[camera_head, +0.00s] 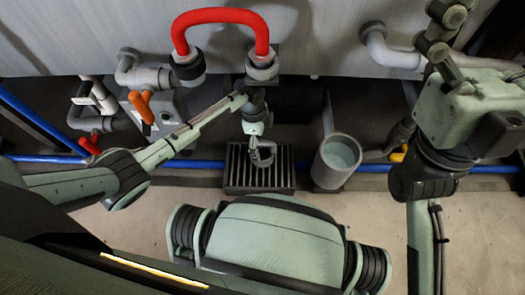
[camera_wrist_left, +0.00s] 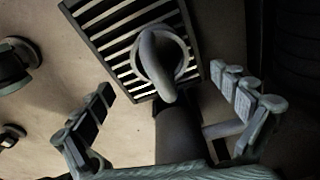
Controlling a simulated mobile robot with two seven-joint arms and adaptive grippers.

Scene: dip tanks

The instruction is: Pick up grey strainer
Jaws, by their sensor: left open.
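The grey strainer (camera_head: 265,161) appears as a small round grey piece with a hooped handle, seen over a dark slatted floor grate (camera_head: 232,180). In the left wrist view the strainer (camera_wrist_left: 147,52) shows as a grey ring with a thick arched handle, seen in front of the slats. My left gripper (camera_head: 257,127) points down just above it in the head view. In the left wrist view my left gripper (camera_wrist_left: 161,84) is open, its fingers apart on either side and nothing held. The handle lies between the finger lines.
A grey cylindrical pot (camera_head: 338,162) stands right of the grate. A red hose loop (camera_head: 222,16) joins two dark couplings above. Blue pipes (camera_head: 200,164) run low along the wall. An orange-handled valve (camera_head: 142,107) is at left. Pale floor (camera_head: 145,220) lies in front.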

